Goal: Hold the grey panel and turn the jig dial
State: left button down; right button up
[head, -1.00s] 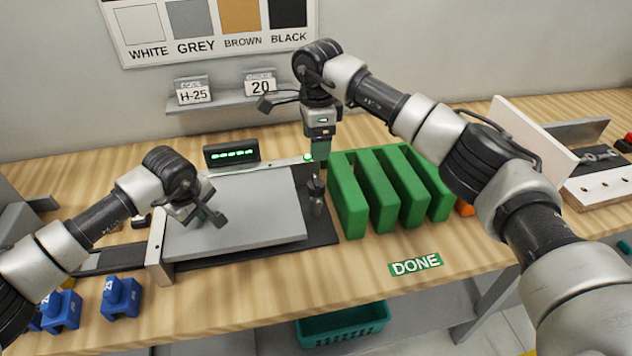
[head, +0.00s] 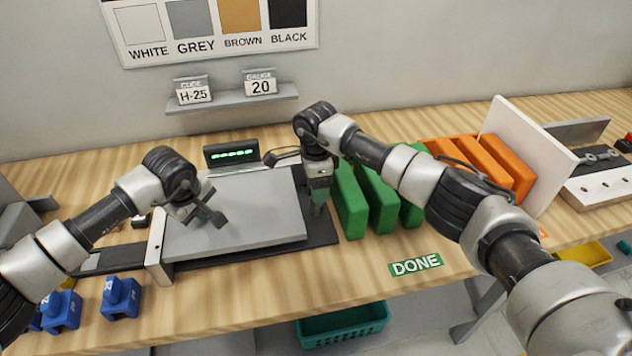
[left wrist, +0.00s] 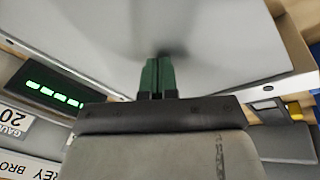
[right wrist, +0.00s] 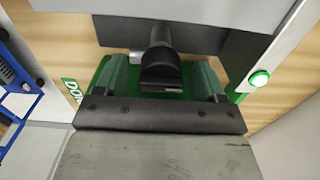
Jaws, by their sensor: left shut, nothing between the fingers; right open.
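The grey panel (head: 262,213) lies flat on the dark jig base (head: 322,234) on the bench. My left gripper (head: 217,217) is shut and empty, its fingertips down at the panel's top; the left wrist view shows the closed green fingers (left wrist: 158,74) against it. My right gripper (head: 319,200) points down at the jig's right side. In the right wrist view its open fingers (right wrist: 165,75) stand on either side of the black jig dial (right wrist: 160,62), with gaps visible. The dial is mostly hidden behind this gripper in the head view.
A display (head: 232,154) with green marks stands behind the panel. Green blocks (head: 351,200) stand close to the right of my right gripper, with orange ones (head: 482,160) beyond. Blue blocks (head: 121,297) sit front left. A DONE label (head: 416,263) marks clear bench at the front.

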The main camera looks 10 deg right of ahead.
pick_arm(q)
jog(key=shift+f, duration=0.1)
pick_arm(e)
jog(key=c, duration=0.9)
jog(key=shift+m, duration=0.3)
jog(key=m, duration=0.4)
pick_arm(q)
jog(key=shift+f, duration=0.1)
pick_arm(e)
jog(key=m, duration=0.9)
jog(key=shift+m, duration=2.1)
